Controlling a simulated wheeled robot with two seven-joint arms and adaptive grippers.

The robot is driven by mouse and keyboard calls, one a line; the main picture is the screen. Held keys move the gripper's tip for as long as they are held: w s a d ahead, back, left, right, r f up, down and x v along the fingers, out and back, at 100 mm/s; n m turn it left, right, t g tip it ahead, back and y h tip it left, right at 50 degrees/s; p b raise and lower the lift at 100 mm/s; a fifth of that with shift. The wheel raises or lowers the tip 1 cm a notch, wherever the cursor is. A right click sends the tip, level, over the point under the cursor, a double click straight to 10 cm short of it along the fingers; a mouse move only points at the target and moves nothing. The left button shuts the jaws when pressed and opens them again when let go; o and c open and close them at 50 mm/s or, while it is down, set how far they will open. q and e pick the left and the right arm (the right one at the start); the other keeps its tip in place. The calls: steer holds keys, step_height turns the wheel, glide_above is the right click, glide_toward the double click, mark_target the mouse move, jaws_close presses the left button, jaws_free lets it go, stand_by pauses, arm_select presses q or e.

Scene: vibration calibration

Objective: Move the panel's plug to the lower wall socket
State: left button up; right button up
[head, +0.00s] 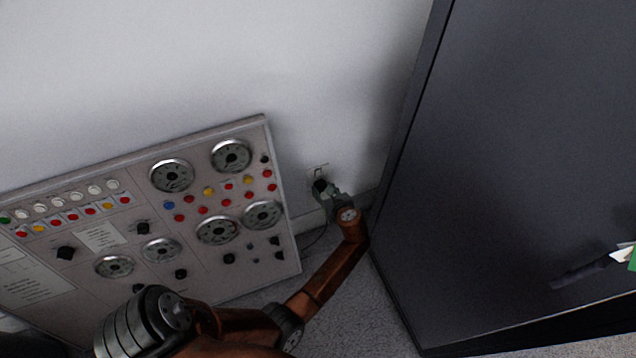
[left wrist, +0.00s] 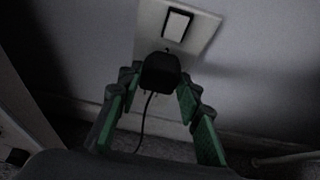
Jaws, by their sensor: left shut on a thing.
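The black plug (left wrist: 160,72) is between the green-padded fingers of my left gripper (left wrist: 160,95), at the lower part of the white wall socket plate (left wrist: 205,30). My left gripper is shut on the plug. A dark cord (left wrist: 145,118) hangs down from the plug. In the head view my left gripper (head: 327,192) is low on the wall, just right of the grey control panel (head: 130,150), and the socket plate (head: 317,170) shows just above it. I cannot tell whether the plug is fully seated. My right gripper is not in view.
A large dark cabinet (head: 510,150) stands close on the right of the socket. The panel stands on the left, with many dials and coloured buttons. A narrow strip of carpet floor (head: 345,305) lies between them. A skirting board (head: 310,222) runs along the wall's foot.

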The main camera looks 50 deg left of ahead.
mark_target(322, 191)
arm_select(q)
steer(key=shift+d+r, duration=0.1)
steer(key=shift+d, duration=0.1)
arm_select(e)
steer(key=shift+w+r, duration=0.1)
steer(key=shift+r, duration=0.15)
arm_select(q)
steer(key=shift+s+d+p, duration=0.2)
steer(key=shift+d+p, duration=0.2)
steer(key=shift+p, duration=0.05)
steer(key=shift+s+d+p, duration=0.25)
steer(key=shift+d, duration=0.3)
steer(key=shift+s+d+p, duration=0.2)
steer(key=shift+d+p, duration=0.05)
steer(key=shift+d, duration=0.25)
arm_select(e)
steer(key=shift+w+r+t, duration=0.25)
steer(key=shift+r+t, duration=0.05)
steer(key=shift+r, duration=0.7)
